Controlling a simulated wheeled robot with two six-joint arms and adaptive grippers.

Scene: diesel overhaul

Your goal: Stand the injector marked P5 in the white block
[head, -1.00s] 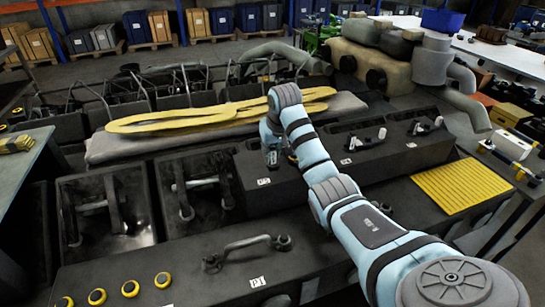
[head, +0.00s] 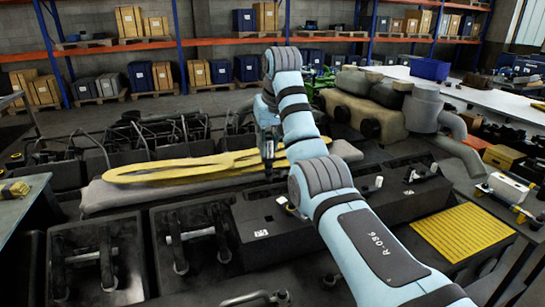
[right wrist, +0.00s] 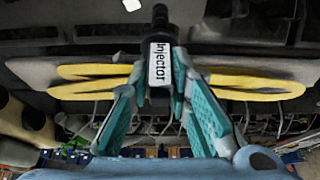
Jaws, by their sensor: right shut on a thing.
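My right gripper (head: 267,140) hangs down from the raised wrist above the dark engine. It is shut on an injector (head: 268,168), a dark slim part hanging below the fingers. No P5 mark can be read. A white block (head: 508,187) stands on the bench at the right, well away from the gripper. My left gripper is not in view.
A yellow looped strap (head: 190,169) lies on a grey cover behind the engine. A yellow ribbed mat (head: 462,231) is at the right of the deck. Dark rocker covers (head: 285,219) and open bays lie below my arm. A blue bin (head: 430,69) stands at the back.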

